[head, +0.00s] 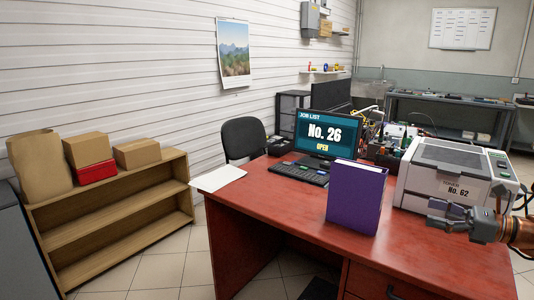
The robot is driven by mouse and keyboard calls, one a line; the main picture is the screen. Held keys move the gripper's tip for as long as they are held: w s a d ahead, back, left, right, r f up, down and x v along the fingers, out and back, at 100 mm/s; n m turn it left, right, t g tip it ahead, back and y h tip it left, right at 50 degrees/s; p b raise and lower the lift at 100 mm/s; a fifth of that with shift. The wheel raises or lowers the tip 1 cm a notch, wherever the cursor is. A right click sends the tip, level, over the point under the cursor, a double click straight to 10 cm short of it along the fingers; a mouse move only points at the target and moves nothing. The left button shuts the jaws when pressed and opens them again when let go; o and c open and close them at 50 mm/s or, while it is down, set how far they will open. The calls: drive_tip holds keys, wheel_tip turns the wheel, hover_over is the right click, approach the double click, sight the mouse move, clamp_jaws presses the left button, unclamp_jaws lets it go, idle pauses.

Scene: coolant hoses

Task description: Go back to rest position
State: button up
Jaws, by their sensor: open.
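My gripper (436,213) is at the right edge of the head view, above the red desk (420,259). Its two fingers point left and are apart, with nothing seen between them. It overlaps the lower front of the white machine labelled No. 62 (437,184) in the picture; I cannot tell whether they touch. Part of my orange arm enters from the right edge. No coolant hose is clearly identifiable.
A purple binder (355,198) stands upright on the desk, left of my gripper. Behind it are a monitor reading No. 26 (325,133) and a keyboard (301,173). A wooden shelf (120,220) with boxes stands left. Tiled floor between is clear.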

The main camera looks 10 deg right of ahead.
drive_tip(key=s+a+f+n+g+h, duration=0.2)
drive_tip(key=a+n+g, duration=0.45)
drive_tip(key=a, duration=1.05)
drive_tip(key=s+a+f+n+g+y, duration=0.1)
drive_tip(key=s+a+f+n+g, duration=0.35)
drive_tip(key=a, duration=1.15)
drive_tip(key=s+a+f+n+g+h, duration=0.4)
drive_tip(key=s+a+f+n+h, duration=0.15)
drive_tip(key=s+n, duration=0.25)
drive_tip(key=s+d+f+n+h, duration=0.2)
drive_tip(key=s+f+n+h, duration=0.15)
drive_tip(key=s, duration=0.25)
drive_tip(key=s+d+f+n+h, duration=0.2)
drive_tip(key=s+d+n, duration=0.1)
drive_tip(key=s+n, duration=0.15)
drive_tip(key=s+p+v, duration=0.2)
drive_tip(key=p+v, duration=0.7)
drive_tip(key=s+r+p+v, duration=0.1)
drive_tip(key=s+p+v, duration=0.1)
drive_tip(key=p+v, duration=0.7)
drive_tip(key=shift+s+a+r+t, duration=0.3)
drive_tip(key=shift+a+r+t, duration=0.1)
drive_tip(key=shift+r, duration=0.2)
